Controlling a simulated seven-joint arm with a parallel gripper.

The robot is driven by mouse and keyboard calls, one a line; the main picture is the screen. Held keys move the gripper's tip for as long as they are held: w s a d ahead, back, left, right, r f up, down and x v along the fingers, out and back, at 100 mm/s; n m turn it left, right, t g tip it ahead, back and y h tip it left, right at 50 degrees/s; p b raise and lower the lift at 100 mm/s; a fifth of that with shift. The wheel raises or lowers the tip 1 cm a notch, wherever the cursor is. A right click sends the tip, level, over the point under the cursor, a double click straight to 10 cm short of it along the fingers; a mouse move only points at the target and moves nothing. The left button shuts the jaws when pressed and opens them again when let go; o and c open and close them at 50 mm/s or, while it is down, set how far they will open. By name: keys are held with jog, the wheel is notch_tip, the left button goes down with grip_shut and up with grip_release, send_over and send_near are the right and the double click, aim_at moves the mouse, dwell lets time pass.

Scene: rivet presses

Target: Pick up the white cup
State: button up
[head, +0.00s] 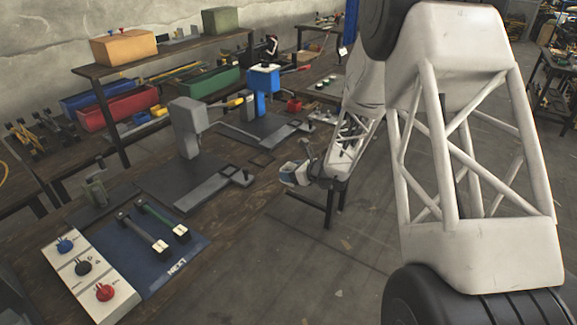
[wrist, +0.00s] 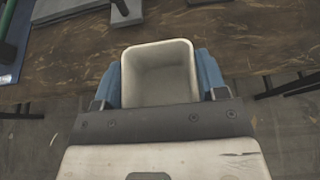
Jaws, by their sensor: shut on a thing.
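The white cup (wrist: 158,77) sits between the two blue fingers of my gripper (wrist: 160,85) in the wrist view. It is a square, open-topped cup and looks empty inside. The fingers press on its left and right sides, and my gripper is shut on it. In the head view my gripper (head: 296,173) is at the edge of the workbench, with the cup partly hidden between its fingers. The wrist view shows bench top beyond the cup and floor below it. I cannot tell how high the cup is above the bench.
The wooden workbench (head: 225,205) carries a grey press (head: 188,128), a blue press (head: 263,85), and a blue mat (head: 165,262) with two levers. A white control panel (head: 88,275) with knobs lies at the front left. Open floor (head: 300,270) lies right of the bench.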

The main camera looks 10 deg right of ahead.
jog(key=shift+s+r, duration=0.15)
jog(key=shift+s, duration=1.35)
jog(key=shift+w+r, duration=0.1)
jog(key=shift+m+t+h, duration=0.6)
jog(key=shift+m, duration=0.1)
jog(key=shift+w+a+r, duration=0.2)
jog(key=shift+w+r, duration=1.3)
jog(key=shift+w, duration=0.15)
jog(key=shift+w+r+m+t+h, duration=0.3)
jog(key=shift+w+r+m+h, duration=0.2)
jog(key=shift+w+r, duration=0.5)
jog(key=w+r+m+t+h, duration=0.1)
jog(key=w+r+m+h, duration=0.1)
jog(key=r, duration=0.4)
jog(key=w+d+r+m+t+h, duration=0.1)
jog(key=w+r+m+h, duration=0.1)
jog(key=r+m+h, duration=0.2)
jog(key=shift+w+r+h, duration=0.15)
jog(key=shift+r+h, duration=0.15)
jog(key=shift+r, duration=1.15)
jog(key=shift+r, duration=0.1)
